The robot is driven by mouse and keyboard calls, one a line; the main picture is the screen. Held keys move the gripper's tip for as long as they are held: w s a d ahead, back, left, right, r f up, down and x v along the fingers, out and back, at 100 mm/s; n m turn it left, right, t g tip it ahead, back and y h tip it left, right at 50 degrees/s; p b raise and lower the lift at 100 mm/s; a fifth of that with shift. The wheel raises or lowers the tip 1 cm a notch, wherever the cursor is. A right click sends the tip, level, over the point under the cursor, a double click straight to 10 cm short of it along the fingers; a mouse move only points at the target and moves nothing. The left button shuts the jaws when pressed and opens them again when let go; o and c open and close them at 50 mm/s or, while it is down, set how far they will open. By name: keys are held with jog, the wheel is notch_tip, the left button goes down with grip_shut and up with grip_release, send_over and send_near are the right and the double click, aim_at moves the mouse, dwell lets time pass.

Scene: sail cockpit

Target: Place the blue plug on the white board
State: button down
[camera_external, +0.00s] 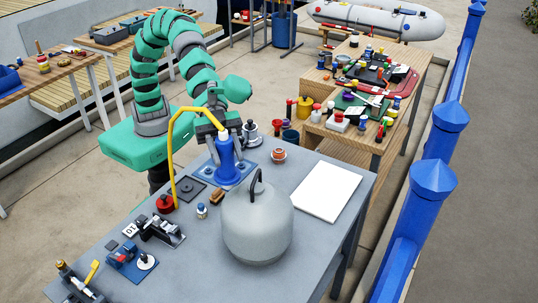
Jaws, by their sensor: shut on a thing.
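The white board (326,192) lies flat and bare on the right part of the grey table. A small blue and white piece (202,212) stands on the table left of the grey tank.
A grey tank (257,225) with a black handle stands left of the board. The blue cylinder (226,157) stands on a blue plate, with a yellow hose (171,150) arching beside it. A round orange and white piece (279,154) sits behind the board. Blue posts (432,178) stand at right.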

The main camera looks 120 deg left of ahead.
jog(key=a+f+n+t+y, duration=0.1)
jog(key=a+f, duration=0.4)
jog(key=a, duration=0.6)
jog(key=a+f+n+y, duration=0.2)
jog(key=a+f, duration=0.3)
jog(key=a, duration=0.6)
jog(key=a+f+n+t+y, duration=0.1)
jog(key=a+f, duration=0.4)
jog(key=a, duration=0.5)
jog(key=w+f, duration=0.2)
jog(key=w, duration=0.5)
jog(key=w+a+f, duration=0.1)
jog(key=w+f, duration=0.1)
jog(key=w, duration=0.6)
jog(key=shift+w+f, duration=0.15)
jog(key=shift+f, duration=0.3)
jog(key=c, duration=0.9)
grip_release()
